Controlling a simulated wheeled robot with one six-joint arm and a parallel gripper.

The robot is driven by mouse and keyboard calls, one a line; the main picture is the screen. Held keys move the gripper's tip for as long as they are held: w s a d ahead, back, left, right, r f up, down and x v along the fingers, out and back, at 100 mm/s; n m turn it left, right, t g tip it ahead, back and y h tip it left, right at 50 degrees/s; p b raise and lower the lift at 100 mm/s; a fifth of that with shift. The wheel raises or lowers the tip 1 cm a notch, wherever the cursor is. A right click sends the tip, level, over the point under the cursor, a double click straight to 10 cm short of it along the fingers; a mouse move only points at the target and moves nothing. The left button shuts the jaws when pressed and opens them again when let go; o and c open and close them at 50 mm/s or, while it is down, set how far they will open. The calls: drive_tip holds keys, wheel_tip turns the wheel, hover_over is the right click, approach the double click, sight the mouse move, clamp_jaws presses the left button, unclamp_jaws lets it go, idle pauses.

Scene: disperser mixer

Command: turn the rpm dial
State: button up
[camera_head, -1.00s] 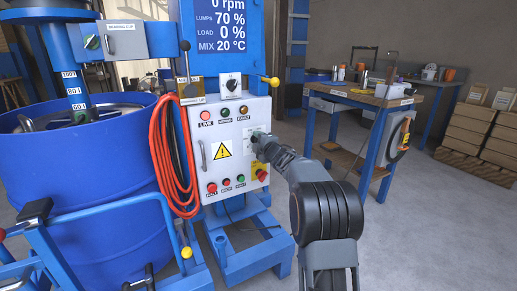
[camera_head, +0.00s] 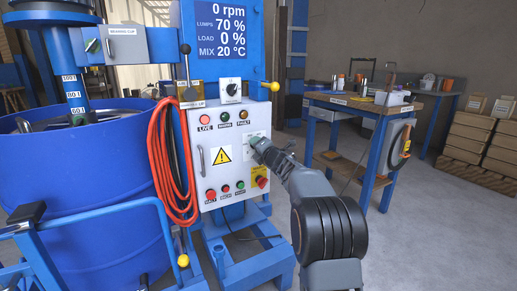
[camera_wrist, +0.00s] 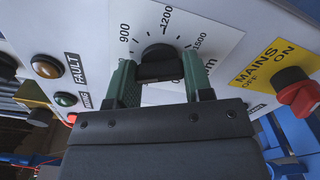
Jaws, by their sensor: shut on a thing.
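The rpm dial is a black knob (camera_wrist: 160,62) on a white scale plate (camera_wrist: 195,22) marked 900, 1200 and 1500 in the wrist view. My gripper (camera_wrist: 160,80) has its two green fingers on either side of the knob, shut on it. In the head view my gripper (camera_head: 258,146) reaches the right side of the grey control panel (camera_head: 208,158) and hides most of the dial. The display (camera_head: 222,30) above the panel reads 0 rpm, lumps 70 %, load 0 %, mix 20 °C.
The red mains switch (camera_wrist: 298,92) on its yellow plate sits close to the right of my gripper in the wrist view. The fault lamp (camera_wrist: 46,66) is at left. An orange hose (camera_head: 165,165) hangs left of the panel. A blue drum (camera_head: 80,190) stands further left.

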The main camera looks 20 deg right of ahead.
idle(0.4)
drive_tip(key=o, duration=0.9)
drive_tip(key=shift+s, duration=0.1)
drive_tip(key=s, duration=0.4)
drive_tip(key=s+d+p, duration=0.1)
drive_tip(key=s, duration=0.4)
drive_tip(key=s+p, duration=0.1)
drive_tip(key=s, duration=0.3)
drive_tip(key=shift+s+d, duration=0.25)
drive_tip(key=shift+d, duration=0.05)
